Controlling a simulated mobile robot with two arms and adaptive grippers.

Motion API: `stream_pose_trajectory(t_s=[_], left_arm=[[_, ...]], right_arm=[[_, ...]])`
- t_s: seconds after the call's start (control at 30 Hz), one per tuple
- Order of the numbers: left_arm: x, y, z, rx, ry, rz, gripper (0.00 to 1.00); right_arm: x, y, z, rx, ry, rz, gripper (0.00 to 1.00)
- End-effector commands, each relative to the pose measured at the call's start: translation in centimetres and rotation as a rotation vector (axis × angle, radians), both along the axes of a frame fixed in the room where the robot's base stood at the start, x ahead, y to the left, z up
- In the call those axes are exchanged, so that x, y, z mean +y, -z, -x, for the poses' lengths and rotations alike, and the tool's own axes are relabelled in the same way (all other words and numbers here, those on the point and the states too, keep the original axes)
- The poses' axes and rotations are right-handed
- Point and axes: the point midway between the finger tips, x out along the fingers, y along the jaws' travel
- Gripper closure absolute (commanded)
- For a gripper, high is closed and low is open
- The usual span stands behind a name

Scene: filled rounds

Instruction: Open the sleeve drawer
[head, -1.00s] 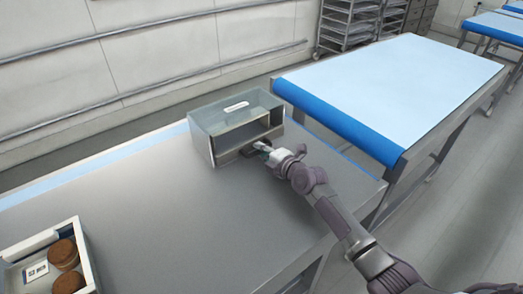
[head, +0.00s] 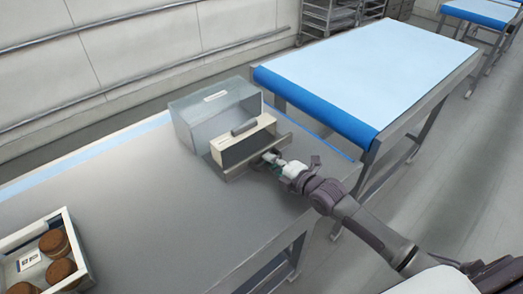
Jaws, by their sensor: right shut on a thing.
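The sleeve drawer's grey-blue housing (head: 190,122) stands at the far edge of the metal counter, with a small pale label on top. Its drawer (head: 284,137) is pulled part way out toward my arm. A cream block-like piece with a dark grip (head: 222,146) shows upright in or at the drawer; I cannot tell if it is a separate thing. My right gripper (head: 270,157) is shut on the drawer's front, with the handle mostly hidden by the fingers. My left gripper is not in view.
A white tray (head: 79,246) with several brown rounds (head: 55,243) and a printed card (head: 29,259) sits at the left of the counter (head: 150,220). A blue-edged table (head: 375,75) stands close behind at the right. The counter between tray and drawer is clear.

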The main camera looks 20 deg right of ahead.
Motion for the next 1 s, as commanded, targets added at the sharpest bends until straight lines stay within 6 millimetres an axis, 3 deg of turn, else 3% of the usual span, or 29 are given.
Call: stream_pose_trajectory(t_s=[0.2,0.6,0.63,0.67,1.0], left_arm=[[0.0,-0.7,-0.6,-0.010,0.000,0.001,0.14],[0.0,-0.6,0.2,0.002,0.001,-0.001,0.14],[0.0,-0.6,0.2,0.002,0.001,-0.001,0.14],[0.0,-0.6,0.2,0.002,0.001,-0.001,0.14],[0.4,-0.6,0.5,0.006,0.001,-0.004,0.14]], right_arm=[[-0.6,0.2,1.6,0.005,0.000,0.002,1.00],[-0.7,0.2,1.7,0.004,0.001,0.002,1.00],[-0.7,0.2,1.7,0.004,0.001,0.002,0.80],[-0.7,0.2,1.7,0.004,0.001,0.002,0.75],[-0.7,0.1,1.9,0.003,0.001,0.001,0.73]])
